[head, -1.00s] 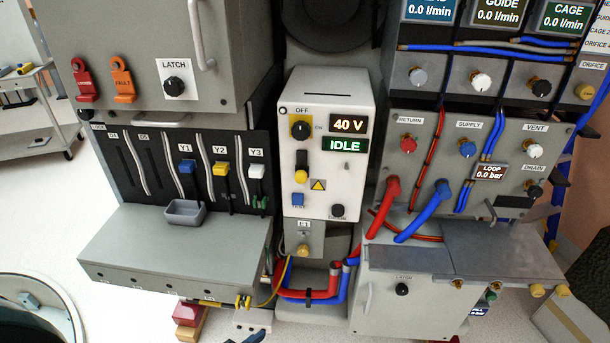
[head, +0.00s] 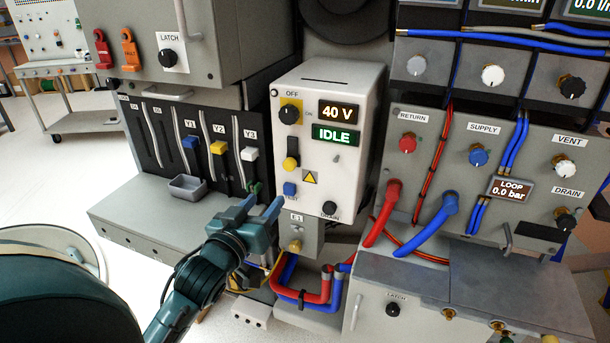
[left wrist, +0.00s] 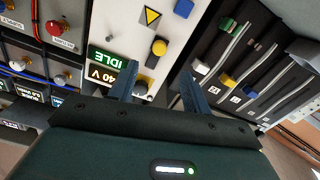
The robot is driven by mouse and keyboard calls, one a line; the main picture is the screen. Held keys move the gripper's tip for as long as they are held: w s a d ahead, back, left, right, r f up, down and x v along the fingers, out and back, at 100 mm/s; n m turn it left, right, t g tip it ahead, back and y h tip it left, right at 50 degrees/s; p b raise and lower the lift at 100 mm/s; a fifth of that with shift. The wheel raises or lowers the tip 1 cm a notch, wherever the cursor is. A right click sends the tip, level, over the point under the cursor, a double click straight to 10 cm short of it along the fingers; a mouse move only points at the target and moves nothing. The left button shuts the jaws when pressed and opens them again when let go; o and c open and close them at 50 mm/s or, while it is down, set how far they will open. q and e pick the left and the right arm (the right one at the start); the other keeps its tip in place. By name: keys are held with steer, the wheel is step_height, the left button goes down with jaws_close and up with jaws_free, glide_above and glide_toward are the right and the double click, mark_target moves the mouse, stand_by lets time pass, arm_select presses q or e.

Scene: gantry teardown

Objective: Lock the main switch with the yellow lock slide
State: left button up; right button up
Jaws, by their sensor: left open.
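The main switch (head: 289,114) is a black knob on a yellow plate with OFF above and ON to its right, on the white panel. Which way it points is hard to tell. Below it, the yellow lock slide (head: 290,163) sits at the lower end of a black slot. My left gripper (head: 264,204) is open and empty, low in front of the panel's lower left. In the left wrist view, the picture is turned over; the lock slide (left wrist: 160,47) shows beyond and between the open fingers (left wrist: 158,88), with no contact. My right gripper is not in view.
The panel's displays (head: 337,123) read 40 V and IDLE. A blue TEST button (head: 290,189) and black DRAIN knob (head: 330,208) lie below the slide. Y1, Y2 and Y3 levers and a grey cup (head: 187,187) are left. Red and blue hoses (head: 385,213) are right.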

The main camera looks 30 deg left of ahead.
mark_target(288, 168)
arm_select(q)
steer(key=w, duration=0.4)
steer(key=w+a, duration=0.1)
steer(key=w, duration=0.3)
steer(key=w+a, duration=0.1)
steer(key=w, duration=0.4)
steer(key=shift+w+r+p, duration=0.1)
steer(key=shift+r+p, duration=0.2)
steer(key=shift+c, duration=0.3)
jaws_close()
